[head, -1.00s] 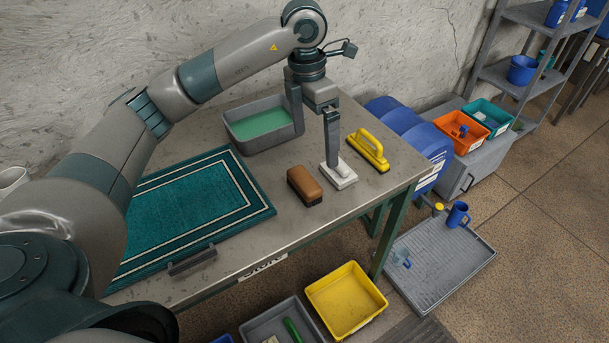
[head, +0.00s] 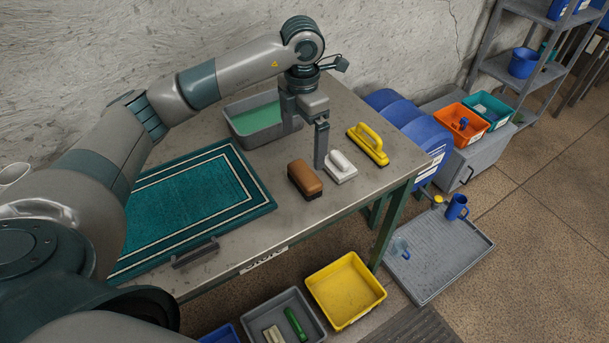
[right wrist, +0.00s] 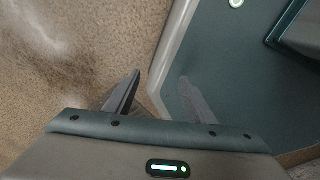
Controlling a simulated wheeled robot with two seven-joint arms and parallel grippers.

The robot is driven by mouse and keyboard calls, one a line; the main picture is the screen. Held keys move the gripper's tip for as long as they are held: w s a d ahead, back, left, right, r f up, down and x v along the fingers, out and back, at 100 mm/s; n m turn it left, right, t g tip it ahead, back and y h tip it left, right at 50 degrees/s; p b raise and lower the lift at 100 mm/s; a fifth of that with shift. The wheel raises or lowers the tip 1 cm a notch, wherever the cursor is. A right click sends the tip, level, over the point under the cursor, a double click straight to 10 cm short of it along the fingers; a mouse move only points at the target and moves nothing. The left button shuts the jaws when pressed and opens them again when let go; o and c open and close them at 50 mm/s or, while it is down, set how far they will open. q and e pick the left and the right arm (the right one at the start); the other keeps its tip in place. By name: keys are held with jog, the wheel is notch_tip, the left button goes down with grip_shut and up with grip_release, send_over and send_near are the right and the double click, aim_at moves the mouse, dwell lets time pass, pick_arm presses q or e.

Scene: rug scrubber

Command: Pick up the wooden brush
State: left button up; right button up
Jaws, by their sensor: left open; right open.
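The wooden brush (head: 304,176), a brown block with a dark underside, lies on the worktable near its front edge in the head view. My left gripper (head: 307,146) is open above the table, just behind the wooden brush. One finger hangs between the wooden brush and a white-handled brush (head: 341,168); the other is further left, near the grey basin. Nothing shows between the fingers. I cannot tell the exact gap to the wooden brush. My right gripper (right wrist: 160,92) is open and empty in the right wrist view, away from the table objects.
A yellow-handled brush (head: 369,145) lies to the right. A grey basin of green liquid (head: 257,120) stands behind, and a teal rug (head: 192,202) lies left. Bare tabletop (head: 347,198) shows at front right. A yellow tray (head: 345,291) stands on the floor below.

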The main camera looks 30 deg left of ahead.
pick_arm(q)
jog(key=p, duration=0.2)
send_over(304, 173)
jog(key=f, duration=0.5)
jog(key=shift+a+f, duration=0.2)
jog(key=shift+f, duration=0.75)
pick_arm(e)
jog(key=shift+w+a+r, duration=0.1)
jog(key=shift+w+r, duration=0.2)
jog(key=shift+r, duration=0.4)
jog(key=shift+w+a+r, duration=0.1)
jog(key=shift+w+r, duration=0.15)
jog(key=shift+r, duration=0.4)
jog(key=shift+a+r, duration=0.1)
jog(key=shift+r, duration=0.05)
pick_arm(q)
jog(key=shift+d+f+p, duration=0.15)
jog(key=shift+f+p, duration=0.4)
jog(key=shift+p, duration=0.2)
notch_tip(304, 173, down, 3)
jog(key=shift+d+p, duration=0.1)
jog(key=shift+p, duration=0.7)
jog(key=shift+f, duration=0.55)
pick_arm(e)
notch_tip(304, 173, up, 3)
jog(key=shift+s+f, duration=0.1)
